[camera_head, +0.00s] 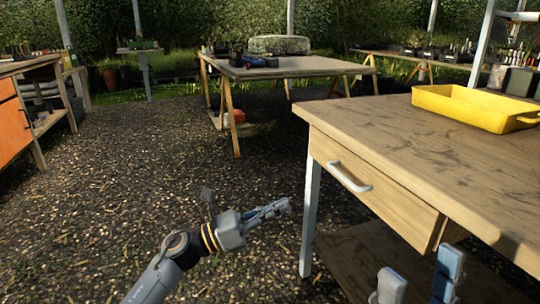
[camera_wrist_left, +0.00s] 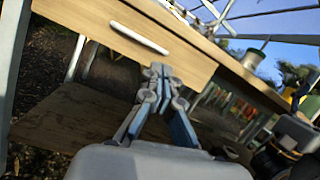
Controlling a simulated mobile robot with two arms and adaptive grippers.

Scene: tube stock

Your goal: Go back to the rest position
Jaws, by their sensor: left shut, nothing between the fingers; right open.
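My left gripper (camera_head: 280,208) is shut and empty, left of the wooden table (camera_head: 440,150) and apart from it in the head view. In the left wrist view its fingertips (camera_wrist_left: 160,72) meet in front of the table's drawer (camera_wrist_left: 190,60). The drawer's white handle (camera_head: 349,177) is clear of the gripper. It also shows in the left wrist view (camera_wrist_left: 140,38). My right gripper (camera_head: 420,280) is open at the lower right edge of the head view, with two fingers apart and nothing seen between them. Its lower part is cut off by the frame.
A yellow tray (camera_head: 470,110) stands on the table. A lower shelf (camera_head: 345,265) lies under it. A second table (camera_head: 300,68) stands farther back, and an orange-fronted cabinet (camera_head: 10,130) is at the left. The gravel floor (camera_head: 130,190) between them is open.

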